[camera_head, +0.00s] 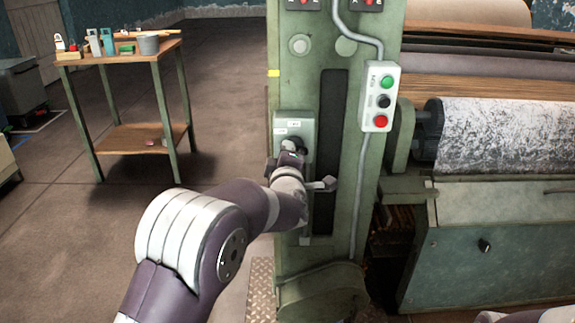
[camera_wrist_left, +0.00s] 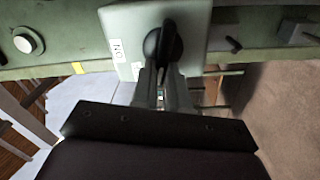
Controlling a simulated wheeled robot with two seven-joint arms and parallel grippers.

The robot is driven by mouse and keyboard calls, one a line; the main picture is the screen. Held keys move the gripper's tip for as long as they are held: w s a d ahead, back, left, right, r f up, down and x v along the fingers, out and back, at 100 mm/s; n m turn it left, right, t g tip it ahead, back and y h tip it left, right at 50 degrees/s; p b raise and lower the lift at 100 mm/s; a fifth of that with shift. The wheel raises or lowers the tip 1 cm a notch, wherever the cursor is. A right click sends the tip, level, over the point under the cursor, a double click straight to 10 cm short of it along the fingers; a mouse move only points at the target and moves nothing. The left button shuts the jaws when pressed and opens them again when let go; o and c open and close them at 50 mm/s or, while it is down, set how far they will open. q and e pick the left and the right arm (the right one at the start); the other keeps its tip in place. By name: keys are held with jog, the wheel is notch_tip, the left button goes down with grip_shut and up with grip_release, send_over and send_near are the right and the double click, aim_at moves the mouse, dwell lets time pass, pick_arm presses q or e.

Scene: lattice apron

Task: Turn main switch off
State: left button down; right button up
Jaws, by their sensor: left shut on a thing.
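The main switch is a grey-green box (camera_head: 308,124) on the green machine post, with small white labels and a black rotary knob (camera_head: 294,144). In the left wrist view the switch box (camera_wrist_left: 190,14) and its black knob (camera_wrist_left: 168,42) are straight ahead. My left gripper (camera_head: 291,150) reaches the knob from the front. Its two fingers (camera_wrist_left: 163,72) are shut on the knob, one on each side. The gripper covers the lower part of the box in the head view. My right gripper is not in view; a bit of white arm shows at the bottom right edge.
A control box (camera_head: 380,96) with green, black and red buttons sits right of the switch. A lever (camera_head: 326,184) sticks out just right of my left wrist. A roller machine (camera_head: 500,135) fills the right. A wooden table (camera_head: 122,55) with small items stands back left; floor between is clear.

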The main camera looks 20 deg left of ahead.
pick_arm(q)
jog(key=shift+f+n+b, duration=0.2)
jog(key=shift+n+b, duration=0.6)
jog(key=shift+b, duration=0.05)
jog(key=shift+f+n+b, duration=0.15)
jog(key=shift+n+b, duration=0.65)
jog(key=shift+b, duration=0.05)
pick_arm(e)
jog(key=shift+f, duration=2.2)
pick_arm(q)
jog(key=c, duration=1.1)
grip_release()
jog(key=shift+c, duration=0.2)
jog(key=p+v, duration=0.2)
jog(key=v, duration=1)
jog(key=shift+s, duration=0.35)
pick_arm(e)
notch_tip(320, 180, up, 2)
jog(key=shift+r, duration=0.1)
